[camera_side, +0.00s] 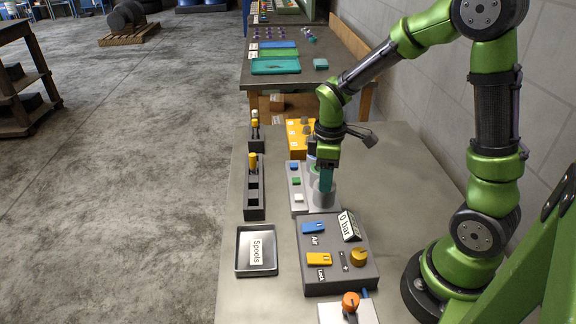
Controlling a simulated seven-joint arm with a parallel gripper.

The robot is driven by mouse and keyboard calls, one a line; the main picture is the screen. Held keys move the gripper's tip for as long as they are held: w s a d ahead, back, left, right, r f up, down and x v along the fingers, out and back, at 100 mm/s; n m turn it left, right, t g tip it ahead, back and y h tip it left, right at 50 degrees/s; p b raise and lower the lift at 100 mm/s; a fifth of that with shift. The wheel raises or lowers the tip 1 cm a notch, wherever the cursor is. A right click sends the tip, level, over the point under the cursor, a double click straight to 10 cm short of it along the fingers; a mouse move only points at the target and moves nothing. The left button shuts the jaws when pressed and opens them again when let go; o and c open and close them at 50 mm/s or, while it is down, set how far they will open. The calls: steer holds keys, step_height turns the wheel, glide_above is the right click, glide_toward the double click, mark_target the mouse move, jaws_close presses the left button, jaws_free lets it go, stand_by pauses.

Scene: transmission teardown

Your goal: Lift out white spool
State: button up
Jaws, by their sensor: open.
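The white spool (298,198) shows as a small pale square-looking end at the near end of a light grey block (299,209). A green piece (295,181) and a blue piece (294,166) sit behind it in the same row. My gripper (326,186) points down over the right side of the block, by a grey cylinder (323,198), to the right of the white spool and apart from it. Its teal fingers are seen edge-on, and nothing shows held in them. A dark metal tray labelled "Spools" (241,268) lies at the front left, with no spool in it.
A grey control box (337,276) with blue and yellow switches, a knob and a "0 bar" display stands in front of the block. A black slotted rack (254,200) holding a yellow-handled tool stands left. The bench right of the block is clear.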

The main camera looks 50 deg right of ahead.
jaws_close()
